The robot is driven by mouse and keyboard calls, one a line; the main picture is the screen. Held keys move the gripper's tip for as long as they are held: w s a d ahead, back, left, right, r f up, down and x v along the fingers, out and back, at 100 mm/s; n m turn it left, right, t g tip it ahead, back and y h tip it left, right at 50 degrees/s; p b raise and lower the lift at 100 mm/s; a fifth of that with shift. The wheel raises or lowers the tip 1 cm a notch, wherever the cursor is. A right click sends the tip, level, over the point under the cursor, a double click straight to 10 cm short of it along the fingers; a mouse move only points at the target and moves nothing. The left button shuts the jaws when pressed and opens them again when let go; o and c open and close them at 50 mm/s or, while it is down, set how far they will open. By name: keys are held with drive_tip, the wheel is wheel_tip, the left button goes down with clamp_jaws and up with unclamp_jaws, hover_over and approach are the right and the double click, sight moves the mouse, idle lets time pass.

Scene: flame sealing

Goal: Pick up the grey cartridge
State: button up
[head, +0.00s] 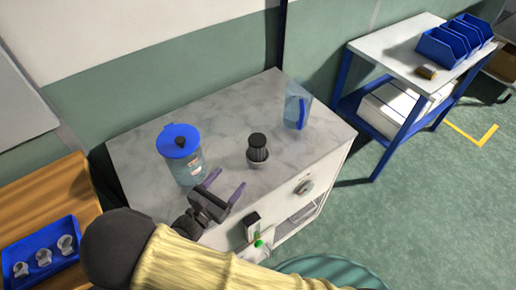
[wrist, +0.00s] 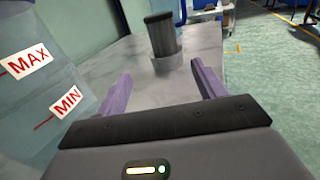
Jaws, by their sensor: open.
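The grey cartridge (head: 257,147) stands upright on the white marble-look cabinet top, with a dark cap and a paler lower part. In the wrist view the cartridge (wrist: 162,38) is ahead of my gripper, its foot in a pale grey ring or base. My gripper (head: 226,183) is open and empty, its purple fingers pointing toward the cartridge, short of it. In the wrist view the gap between the fingers (wrist: 160,90) lines up roughly with the cartridge.
A clear jar with a blue lid (head: 179,141) stands close left of my gripper; its MAX and MIN marks (wrist: 45,85) fill the wrist view's left. A clear blue-handled pitcher (head: 297,106) stands behind right. A blue tray (head: 41,252) holds several pale fittings. The cabinet top's (head: 315,140) right side is clear.

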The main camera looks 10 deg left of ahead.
sight(252, 154)
drive_tip(key=p+x, duration=0.1)
drive_tip(key=x, duration=0.9)
drive_tip(key=shift+w+d+p, duration=0.3)
drive_tip(key=shift+r, duration=0.1)
drive_tip(key=shift+w+d+r, duration=0.15)
drive_tip(key=shift+w, duration=0.15)
drive_tip(key=x, duration=0.1)
drive_tip(key=p+x, duration=0.1)
drive_tip(key=x, duration=0.1)
drive_tip(key=shift+w+d+r, duration=0.25)
drive_tip(key=shift+d+r, duration=0.05)
drive_tip(key=shift+r, duration=0.05)
drive_tip(key=shift+w+d+f, duration=0.1)
drive_tip(key=shift+w, duration=0.35)
drive_tip(key=c, duration=1.1)
